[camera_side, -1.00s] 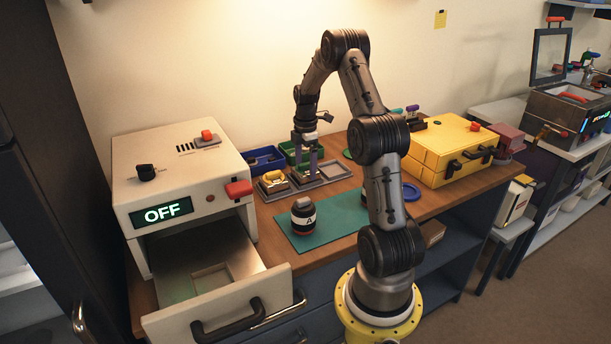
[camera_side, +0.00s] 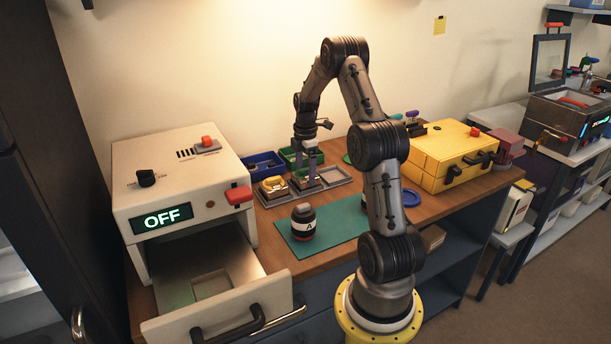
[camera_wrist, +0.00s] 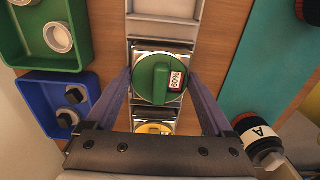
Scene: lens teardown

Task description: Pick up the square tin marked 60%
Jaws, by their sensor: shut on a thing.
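The square tin marked 60% (camera_wrist: 156,79) has a round green top with a raised bar and a white label, on a silvery square body. It stands in a compartment of a grey tray (camera_side: 338,177). My gripper (camera_wrist: 160,76) is shut on the tin, with one purple finger on each side of it. In the side view my gripper (camera_side: 306,176) is low over the tray and hides most of the tin. A second tin with a yellow top (camera_side: 273,185) sits in the compartment to the left; it also shows in the wrist view (camera_wrist: 153,128), partly hidden by my gripper.
A blue bin (camera_side: 262,166) and a green bin (camera_wrist: 52,34) stand behind the tray. A black jar marked A (camera_side: 303,221) stands on the teal mat (camera_side: 338,224). The white oven (camera_side: 190,172) reads OFF, its drawer (camera_side: 215,310) open. A yellow case (camera_side: 440,155) stands right.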

